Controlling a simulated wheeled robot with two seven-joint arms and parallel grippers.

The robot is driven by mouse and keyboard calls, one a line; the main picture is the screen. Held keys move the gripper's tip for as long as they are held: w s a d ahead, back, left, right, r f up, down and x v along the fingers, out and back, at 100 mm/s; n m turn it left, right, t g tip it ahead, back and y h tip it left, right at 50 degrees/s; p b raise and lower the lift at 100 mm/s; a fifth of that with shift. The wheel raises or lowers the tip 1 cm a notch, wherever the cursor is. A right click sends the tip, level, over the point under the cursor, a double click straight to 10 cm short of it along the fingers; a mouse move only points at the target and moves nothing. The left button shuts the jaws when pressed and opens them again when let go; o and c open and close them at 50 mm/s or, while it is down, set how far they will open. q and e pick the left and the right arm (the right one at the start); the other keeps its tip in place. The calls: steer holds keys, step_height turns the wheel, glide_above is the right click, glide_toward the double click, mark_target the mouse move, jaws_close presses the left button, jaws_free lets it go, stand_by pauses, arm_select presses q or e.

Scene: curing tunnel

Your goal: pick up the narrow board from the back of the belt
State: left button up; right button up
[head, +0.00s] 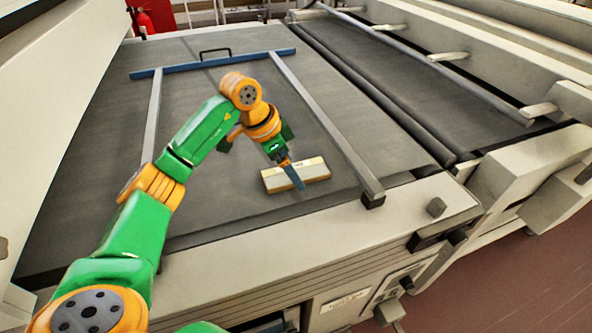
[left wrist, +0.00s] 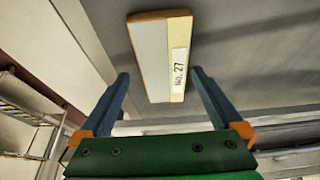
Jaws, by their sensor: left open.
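A narrow pale board (head: 315,171) with tan edges lies on the dark belt, close to its near end in the head view. In the left wrist view the board (left wrist: 152,62) bears a white label reading "No. 27". My left gripper (head: 293,174) is over the board, with a blue finger crossing in front of its middle. In the left wrist view its two blue fingers (left wrist: 160,75) are spread, one on each side of the board's near part, with gaps showing. I cannot tell how far the fingertips are above the belt.
A grey rail (head: 325,125) runs along the belt just right of the board, and another (head: 153,115) runs on the left. A blue crossbar (head: 215,63) with a black handle spans the far end. Rollers (head: 385,90) lie to the right. The belt (head: 90,195) is bare at left.

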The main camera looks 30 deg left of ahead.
arm_select(q)
steer(key=shift+w+f, duration=0.4)
steer(key=shift+f, duration=0.25)
steer(key=shift+s+r, duration=0.1)
steer(key=c, duration=1.3)
